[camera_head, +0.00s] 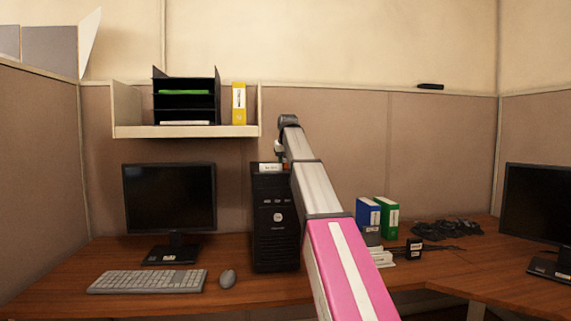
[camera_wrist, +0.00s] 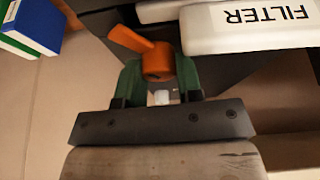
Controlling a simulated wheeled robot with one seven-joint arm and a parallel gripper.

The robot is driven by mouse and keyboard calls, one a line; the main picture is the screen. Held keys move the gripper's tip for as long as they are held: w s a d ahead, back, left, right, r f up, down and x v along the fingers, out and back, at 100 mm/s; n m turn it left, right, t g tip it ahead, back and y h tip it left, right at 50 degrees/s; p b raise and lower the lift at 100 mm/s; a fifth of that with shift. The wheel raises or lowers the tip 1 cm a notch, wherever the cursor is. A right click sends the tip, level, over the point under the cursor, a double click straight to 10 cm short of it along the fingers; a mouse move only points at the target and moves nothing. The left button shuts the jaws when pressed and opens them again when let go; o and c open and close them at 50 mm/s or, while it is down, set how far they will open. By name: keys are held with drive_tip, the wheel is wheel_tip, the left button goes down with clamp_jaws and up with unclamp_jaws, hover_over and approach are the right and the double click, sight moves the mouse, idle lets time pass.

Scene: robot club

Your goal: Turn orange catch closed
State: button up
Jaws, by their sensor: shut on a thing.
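The orange catch (camera_wrist: 157,62) is in the upper middle of the wrist view. It has a round hub and a lever that points up and to the left. My gripper (camera_wrist: 160,72) has its two green fingers on either side of the hub and is shut on it. A white part marked FILTER (camera_wrist: 245,27) lies just right of the catch, its lettering upside down in this view. In the head view, the catch and my fingers are mostly hidden by my arm, near the top of the black computer tower (camera_head: 275,222).
On the wooden desk (camera_head: 235,288) are a monitor (camera_head: 170,197), a keyboard (camera_head: 147,281) and a mouse (camera_head: 227,278) to the left. Blue (camera_head: 367,215) and green (camera_head: 388,217) binders stand right of my arm. A shelf (camera_head: 187,131) hangs above left.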

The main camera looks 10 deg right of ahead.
drive_tip(key=m, duration=0.2)
drive_tip(key=m+h, duration=0.1)
drive_tip(key=m, duration=0.1)
drive_tip(key=shift+g+h, duration=0.3)
drive_tip(key=shift+m+h, duration=0.4)
drive_tip(key=shift+m, duration=1.1)
drive_tip(key=shift+s+g, duration=0.1)
drive_tip(key=shift+g, duration=0.2)
drive_tip(key=o, duration=0.9)
